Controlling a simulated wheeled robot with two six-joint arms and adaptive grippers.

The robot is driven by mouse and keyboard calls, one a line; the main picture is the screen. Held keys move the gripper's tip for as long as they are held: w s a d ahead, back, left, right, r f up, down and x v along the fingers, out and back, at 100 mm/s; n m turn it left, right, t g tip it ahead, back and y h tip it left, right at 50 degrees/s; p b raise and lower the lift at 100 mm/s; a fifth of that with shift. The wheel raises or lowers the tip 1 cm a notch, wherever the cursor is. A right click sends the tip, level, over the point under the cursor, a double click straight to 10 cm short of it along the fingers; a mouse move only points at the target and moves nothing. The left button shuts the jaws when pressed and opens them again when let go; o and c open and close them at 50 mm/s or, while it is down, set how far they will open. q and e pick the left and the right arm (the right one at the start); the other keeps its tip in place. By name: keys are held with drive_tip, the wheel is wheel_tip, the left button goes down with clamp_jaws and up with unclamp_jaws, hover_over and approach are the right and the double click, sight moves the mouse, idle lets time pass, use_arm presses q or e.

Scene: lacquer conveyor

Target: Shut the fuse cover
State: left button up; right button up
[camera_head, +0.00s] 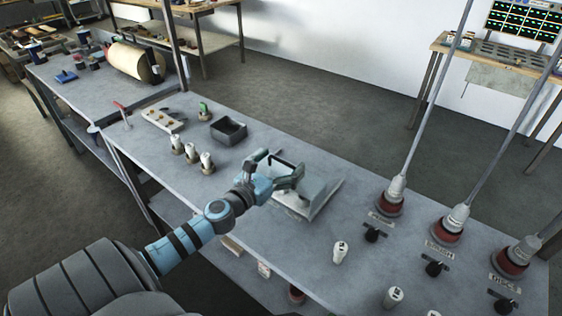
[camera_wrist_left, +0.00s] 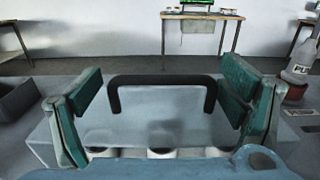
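The fuse cover (camera_head: 325,198) is a pale, see-through panel on the table at the middle of the head view. It looks raised at an angle, but my arm hides part of it. In the left wrist view it shows as a clear panel (camera_wrist_left: 130,128) with a black bar handle (camera_wrist_left: 162,80). Pale round tops, perhaps fuses, show below it. My left gripper (camera_head: 277,170) is at the cover. In the left wrist view its fingers (camera_wrist_left: 162,98) are wide apart, one on either side of the handle, with gaps. My right gripper is not in view.
Several white numbered cylinders stand on the table (camera_head: 250,215), some left of my arm, some at front right. A dark open box (camera_head: 229,130) stands behind. Red-based posts (camera_head: 390,203) with black knobs line the right side. A roller (camera_head: 135,62) is at far left.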

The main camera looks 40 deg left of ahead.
use_arm(q)
drive_tip(key=s, duration=1.1)
drive_tip(key=shift+s+d, duration=0.2)
drive_tip(key=shift+s, duration=0.2)
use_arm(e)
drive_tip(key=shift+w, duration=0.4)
